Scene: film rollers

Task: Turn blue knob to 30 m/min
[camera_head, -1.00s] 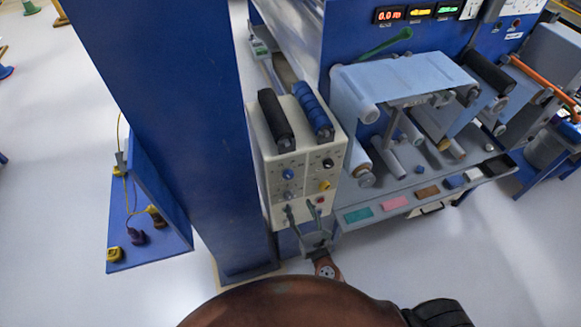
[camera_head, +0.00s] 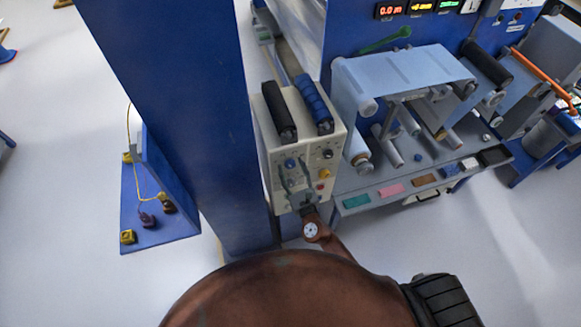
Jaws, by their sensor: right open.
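The blue knob (camera_head: 290,164) is on the front of the cream control box (camera_head: 268,135), in the left column of controls, below the black roller. My right gripper (camera_head: 291,173) is open in front of the panel, its arm coming up from below. Its two fingers point up, one near each side of the blue knob. I cannot tell whether they touch it. The markings around the knob are too small to read. My left gripper is out of view.
A black knob (camera_head: 327,154), a yellow knob (camera_head: 324,173) and a red button (camera_head: 320,186) sit just right of the gripper. A blue column (camera_head: 185,120) stands close to the left of the box. The red display (camera_head: 390,11) reads about 0.0.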

